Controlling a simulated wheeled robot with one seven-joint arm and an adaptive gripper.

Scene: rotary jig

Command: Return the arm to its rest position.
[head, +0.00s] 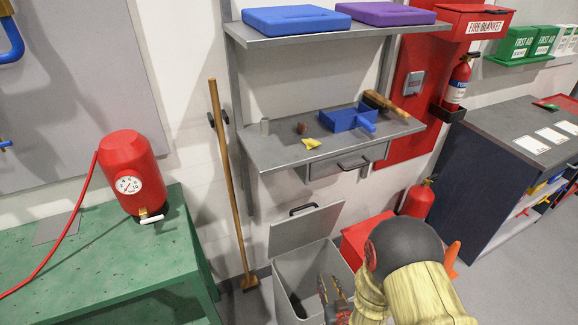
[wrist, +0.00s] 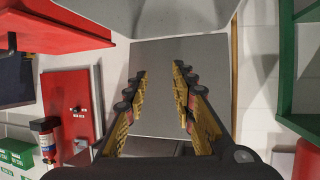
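My gripper (head: 335,292) is low in the head view, at the right side of the open grey bin, with my arm reaching in from the lower right. In the wrist view my gripper (wrist: 159,70) shows two yellow and black fingers held apart, with nothing between them. A plain grey panel (wrist: 165,50) lies beyond the fingertips. I cannot tell whether the gripper is over or inside the bin (head: 283,275). A dark object (head: 297,304) is inside the bin.
The bin's lid (head: 305,226) stands raised. Above is a grey workbench (head: 275,150) with a blue dustpan (head: 345,119), a brush (head: 385,102) and a yellow scrap (head: 311,143). A broom (head: 228,170) leans left. A red box (head: 360,238) and extinguisher (head: 418,199) are close to my arm.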

